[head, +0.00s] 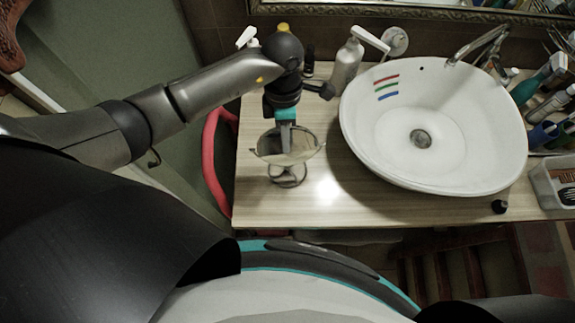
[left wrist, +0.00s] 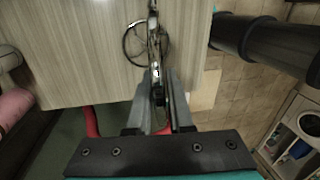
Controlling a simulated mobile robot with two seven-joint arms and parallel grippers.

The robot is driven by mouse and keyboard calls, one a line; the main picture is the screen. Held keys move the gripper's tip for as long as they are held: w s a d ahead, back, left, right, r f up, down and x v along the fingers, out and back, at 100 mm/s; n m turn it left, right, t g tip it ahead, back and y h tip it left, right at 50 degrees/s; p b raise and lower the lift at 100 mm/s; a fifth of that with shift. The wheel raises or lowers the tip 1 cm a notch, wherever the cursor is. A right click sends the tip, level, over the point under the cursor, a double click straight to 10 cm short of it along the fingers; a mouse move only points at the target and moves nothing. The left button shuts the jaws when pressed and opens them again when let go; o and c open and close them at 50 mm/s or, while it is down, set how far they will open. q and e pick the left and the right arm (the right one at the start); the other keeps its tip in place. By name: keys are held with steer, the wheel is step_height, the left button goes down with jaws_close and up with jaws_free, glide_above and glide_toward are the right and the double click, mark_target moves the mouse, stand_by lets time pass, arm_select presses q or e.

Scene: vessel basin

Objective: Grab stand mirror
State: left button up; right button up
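The stand mirror (head: 303,156) has a round face and a wire stand with a ring base. It stands upright near the table's left front edge in the head view. My left gripper (head: 286,141) reaches down to the mirror's upper rim. In the left wrist view, the mirror (left wrist: 154,38) shows nearly edge-on, and its rim lies between the two fingers of my left gripper (left wrist: 159,80). A narrow gap shows between the fingers, but I cannot tell whether they press on the rim. My right gripper is not in view.
A white basin (head: 380,150) fills the table's middle, right of the mirror. A soap dispenser (head: 346,66) stands behind, left of the basin. A red curved tube (head: 212,165) is beside the table's left edge. The wooden tabletop (head: 262,205) is clear in front of the mirror.

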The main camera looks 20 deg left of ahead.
arm_select(q)
jaws_close()
stand_by(0.9)
